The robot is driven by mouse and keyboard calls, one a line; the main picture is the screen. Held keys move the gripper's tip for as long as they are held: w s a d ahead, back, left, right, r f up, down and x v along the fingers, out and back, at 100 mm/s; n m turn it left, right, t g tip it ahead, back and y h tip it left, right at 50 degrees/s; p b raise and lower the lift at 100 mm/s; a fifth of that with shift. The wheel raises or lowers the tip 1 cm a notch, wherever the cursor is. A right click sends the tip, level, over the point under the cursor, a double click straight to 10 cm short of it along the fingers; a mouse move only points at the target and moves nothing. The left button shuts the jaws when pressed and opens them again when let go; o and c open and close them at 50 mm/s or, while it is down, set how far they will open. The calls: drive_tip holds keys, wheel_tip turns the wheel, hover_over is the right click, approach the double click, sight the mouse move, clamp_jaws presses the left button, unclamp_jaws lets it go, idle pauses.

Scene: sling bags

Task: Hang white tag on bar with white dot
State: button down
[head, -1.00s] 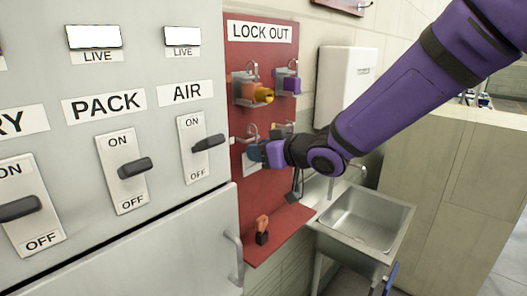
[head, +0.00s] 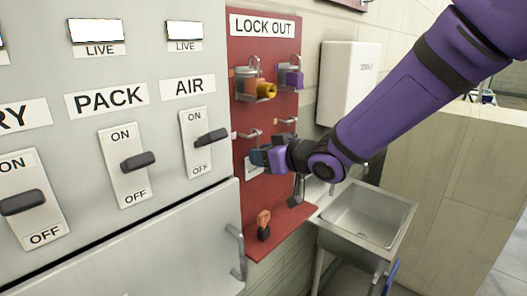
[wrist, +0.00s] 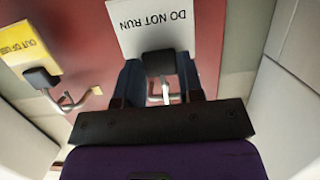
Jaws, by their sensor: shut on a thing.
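My gripper (head: 259,157) is shut on the black top of the white tag, just in front of the red board. The white tag (wrist: 150,25) reads DO NOT RUN, upside down in the wrist view. In the head view only a pale part of it (head: 250,171) shows below the fingers. A silver bar (head: 251,134) with a small white mark at its left is just above the gripper, apart from the tag as far as I can see. Another bar (head: 287,122) is to its right, with a yellowish mark.
A yellow tag (wrist: 28,47) with a black top hangs beside mine in the wrist view. Padlocks (head: 263,90) hang higher on the red board (head: 250,205). An orange-handled item (head: 263,225) stands on its ledge. Switches are left; a sink (head: 365,220) is right.

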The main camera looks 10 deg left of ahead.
drive_tip(key=shift+c, duration=1.3)
unclamp_jaws()
drive_tip(key=shift+d, duration=0.1)
drive_tip(key=s+d, duration=0.3)
drive_tip(key=d, duration=0.3)
drive_tip(key=shift+s, duration=0.3)
